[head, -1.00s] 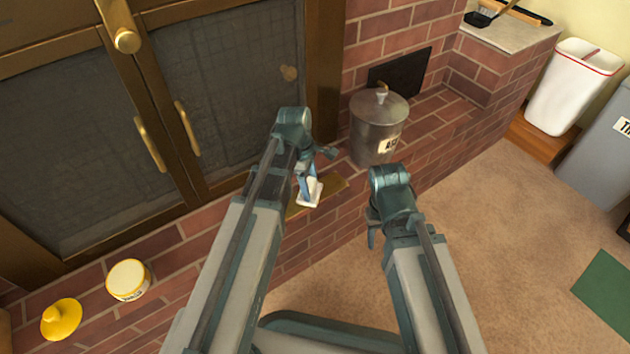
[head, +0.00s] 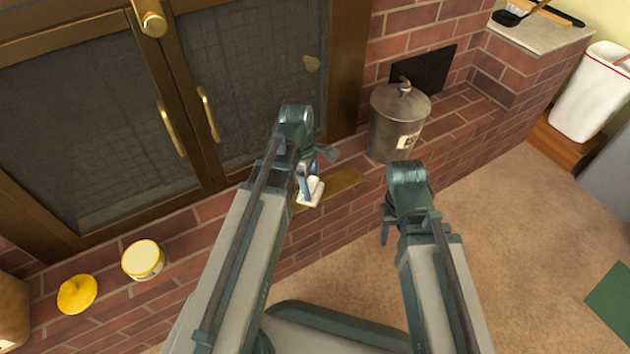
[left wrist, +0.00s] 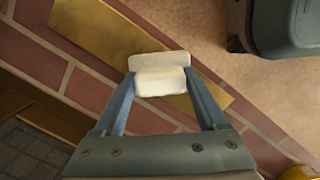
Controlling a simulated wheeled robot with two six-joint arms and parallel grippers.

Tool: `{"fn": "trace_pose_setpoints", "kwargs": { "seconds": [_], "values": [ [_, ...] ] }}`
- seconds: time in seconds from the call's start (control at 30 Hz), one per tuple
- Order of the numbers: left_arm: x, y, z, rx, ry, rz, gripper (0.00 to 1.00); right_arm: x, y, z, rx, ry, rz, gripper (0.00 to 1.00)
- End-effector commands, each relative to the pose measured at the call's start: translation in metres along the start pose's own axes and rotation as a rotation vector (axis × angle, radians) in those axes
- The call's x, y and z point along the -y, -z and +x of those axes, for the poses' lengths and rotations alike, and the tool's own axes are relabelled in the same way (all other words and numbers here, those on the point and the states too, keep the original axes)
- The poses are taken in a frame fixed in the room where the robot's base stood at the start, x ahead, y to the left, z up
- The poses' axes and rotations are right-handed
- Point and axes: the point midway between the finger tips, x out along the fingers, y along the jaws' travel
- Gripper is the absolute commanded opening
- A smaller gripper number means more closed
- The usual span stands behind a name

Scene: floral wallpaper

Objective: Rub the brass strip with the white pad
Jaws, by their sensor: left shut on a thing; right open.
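The brass strip (head: 343,184) lies on the brick hearth, partly hidden behind my left arm. It also shows as a long gold plate in the left wrist view (left wrist: 100,32). My left gripper (head: 309,182) is shut on the white pad (head: 311,194), near the strip's left part in the head view. In the left wrist view the pad (left wrist: 160,78) sits between the fingers and overlaps the strip. It looks to be on or just above it; I cannot tell contact for certain. My right gripper (head: 386,226) is open and empty, right of the strip.
A lidded metal bucket (head: 394,128) stands on the hearth right of the strip. A yellow tub (head: 143,259) and yellow lid (head: 77,293) are at the left. Glass fireplace doors (head: 150,100) rise behind. Carpet (head: 510,240) is open at the right.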

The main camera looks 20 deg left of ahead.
Motion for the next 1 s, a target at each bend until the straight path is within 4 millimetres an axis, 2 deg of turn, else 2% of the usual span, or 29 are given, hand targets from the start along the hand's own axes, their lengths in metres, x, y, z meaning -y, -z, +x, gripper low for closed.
{"fn": "trace_pose_setpoints", "kwargs": {
  "seconds": [0.17,0.5,0.8,1.0],
  "values": [
    [0.003,0.003,-0.001,0.000,-0.001,-0.001,0.30,0.000,0.000,0.000,0.000,0.000,0.000,0.50],
    [0.024,0.019,-0.003,0.001,-0.002,-0.002,0.30,0.000,0.000,-0.001,0.000,0.000,0.000,0.50],
    [0.027,0.023,-0.004,0.002,-0.002,0.000,0.30,0.000,0.000,0.000,0.000,0.000,0.000,0.50],
    [0.037,0.031,-0.003,0.002,-0.002,-0.002,0.30,0.000,0.000,0.001,0.000,0.000,0.000,0.50]
  ]
}}
